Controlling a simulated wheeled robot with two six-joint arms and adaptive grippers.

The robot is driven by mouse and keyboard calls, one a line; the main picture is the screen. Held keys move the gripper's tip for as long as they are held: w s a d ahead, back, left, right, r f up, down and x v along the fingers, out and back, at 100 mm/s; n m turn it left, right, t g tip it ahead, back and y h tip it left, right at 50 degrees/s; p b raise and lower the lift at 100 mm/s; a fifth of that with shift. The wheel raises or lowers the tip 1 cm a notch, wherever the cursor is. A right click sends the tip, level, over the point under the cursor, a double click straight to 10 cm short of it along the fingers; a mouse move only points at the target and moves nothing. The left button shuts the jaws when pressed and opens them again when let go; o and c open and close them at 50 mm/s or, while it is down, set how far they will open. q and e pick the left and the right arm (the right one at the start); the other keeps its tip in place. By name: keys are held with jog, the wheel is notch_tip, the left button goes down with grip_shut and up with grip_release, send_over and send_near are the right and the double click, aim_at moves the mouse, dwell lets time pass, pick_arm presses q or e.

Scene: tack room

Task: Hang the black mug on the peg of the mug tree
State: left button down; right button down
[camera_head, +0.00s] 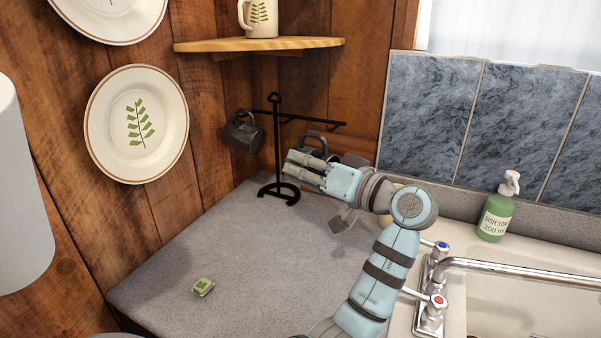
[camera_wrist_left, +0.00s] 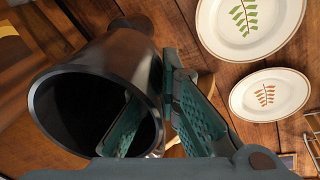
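The black metal mug tree (camera_head: 277,140) stands at the back of the counter, with pegs to both sides. My left gripper (camera_head: 290,164) points left, its fingertips close to the post. In the left wrist view, it is shut on the wall of the black mug (camera_wrist_left: 76,66), one finger inside the mouth and one outside. In the head view, the mug (camera_head: 318,140) is largely hidden behind the gripper, just below the right-hand peg. I cannot tell whether the peg passes through its handle. A dark grey mug (camera_head: 243,134) hangs at the left peg. My right gripper is out of view.
A wooden corner shelf (camera_head: 215,46) with a white mug (camera_head: 262,20) is above the tree. Plates (camera_head: 118,135) hang on the left wall. A small green-and-white item (camera_head: 203,286) lies on the otherwise open counter. A green soap bottle (camera_head: 494,215) and tap (camera_head: 500,264) stand right.

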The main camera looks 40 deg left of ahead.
pick_arm(q)
jog(key=w+a+b, duration=0.1)
jog(key=w+a, duration=0.2)
jog(key=w, duration=0.6)
jog(key=shift+w+a+f+b, duration=0.2)
jog(key=shift+w+f+b, duration=0.1)
jog(key=shift+w+f, duration=0.1)
dwell(0.6)
jog(key=c, duration=1.7)
grip_release()
jog(key=shift+d, duration=0.1)
jog(key=shift+w+d+r, duration=0.1)
jog(key=shift+w+d, duration=0.05)
jog(key=shift+d, duration=2.1)
jog(key=shift+w+d, duration=0.1)
jog(key=shift+d, duration=2.1)
